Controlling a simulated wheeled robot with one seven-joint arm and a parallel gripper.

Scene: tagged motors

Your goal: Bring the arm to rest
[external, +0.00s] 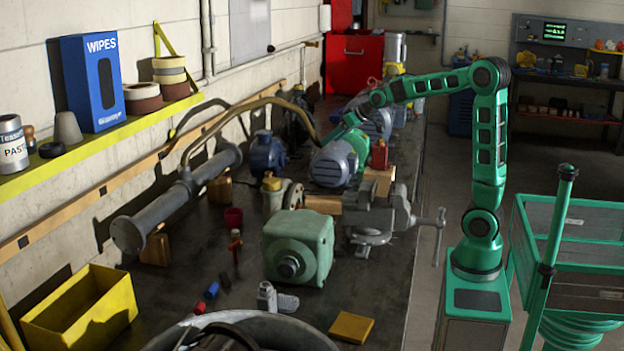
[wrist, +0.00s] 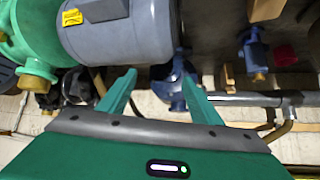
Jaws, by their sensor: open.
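My green arm reaches left over the workbench from its base at the right. My gripper (external: 343,130) is low over the bench, close to a grey motor (external: 330,165) with a green end. In the wrist view, my gripper (wrist: 160,84) has its two green fingers spread apart with nothing held between them. The grey motor (wrist: 115,36), with a yellow tag, shows just beyond the fingers, and a blue pump-like part (wrist: 175,80) lies behind them. I cannot tell whether a finger touches the motor.
A green gearbox (external: 298,245), a bench vise (external: 380,215) and a red bottle-like part (external: 378,154) crowd the workbench (external: 385,290). A pipe (external: 180,198) with a curved hose runs along the wall. A green cart (external: 570,240) stands right of my base.

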